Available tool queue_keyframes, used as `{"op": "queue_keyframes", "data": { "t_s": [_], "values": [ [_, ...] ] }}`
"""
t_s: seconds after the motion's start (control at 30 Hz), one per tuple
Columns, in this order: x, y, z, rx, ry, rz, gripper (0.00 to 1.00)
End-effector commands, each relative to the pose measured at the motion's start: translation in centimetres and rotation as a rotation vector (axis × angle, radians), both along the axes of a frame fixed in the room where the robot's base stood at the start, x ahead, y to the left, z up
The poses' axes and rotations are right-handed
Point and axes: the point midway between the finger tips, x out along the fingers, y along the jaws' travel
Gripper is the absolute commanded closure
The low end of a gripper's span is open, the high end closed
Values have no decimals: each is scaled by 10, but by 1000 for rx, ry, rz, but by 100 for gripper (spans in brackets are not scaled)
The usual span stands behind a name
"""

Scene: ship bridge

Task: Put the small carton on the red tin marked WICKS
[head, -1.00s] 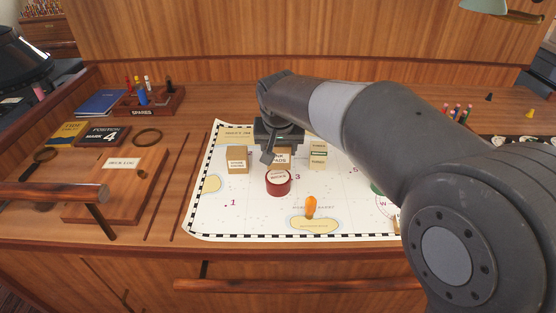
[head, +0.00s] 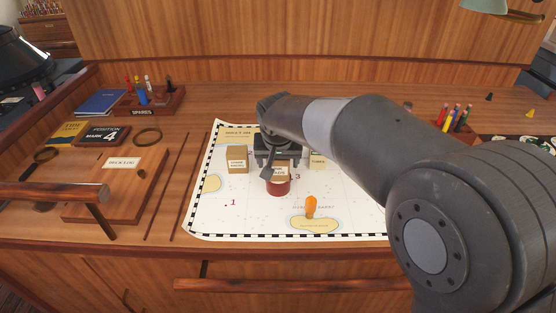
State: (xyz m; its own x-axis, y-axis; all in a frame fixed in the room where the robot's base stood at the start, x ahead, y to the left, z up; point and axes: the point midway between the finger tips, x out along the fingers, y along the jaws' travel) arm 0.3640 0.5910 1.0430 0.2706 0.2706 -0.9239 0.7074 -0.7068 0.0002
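The small carton (head: 279,173), with a pale printed label, is between the fingers of my gripper (head: 280,166). It is over the red tin (head: 278,188) and hides the tin's lid and its marking. I cannot tell whether the carton touches the lid or hangs just above it. The tin stands on the chart. My gripper points down and appears shut on the carton, with one dark finger showing at its left side.
An orange object (head: 311,206) stands on the chart (head: 215,218) in front. The chart's left front part is clear.

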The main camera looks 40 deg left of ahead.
Motion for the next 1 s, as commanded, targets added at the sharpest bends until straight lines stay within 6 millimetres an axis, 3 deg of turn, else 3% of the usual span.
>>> {"op": "queue_keyframes", "data": {
  "t_s": [0.37,0.8,1.0],
  "values": [
    [-1,-1,8,1,-1,0,24],
    [-24,-24,87,4,-1,0,24],
    [-31,-31,109,1,-1,0,24]
  ]
}}
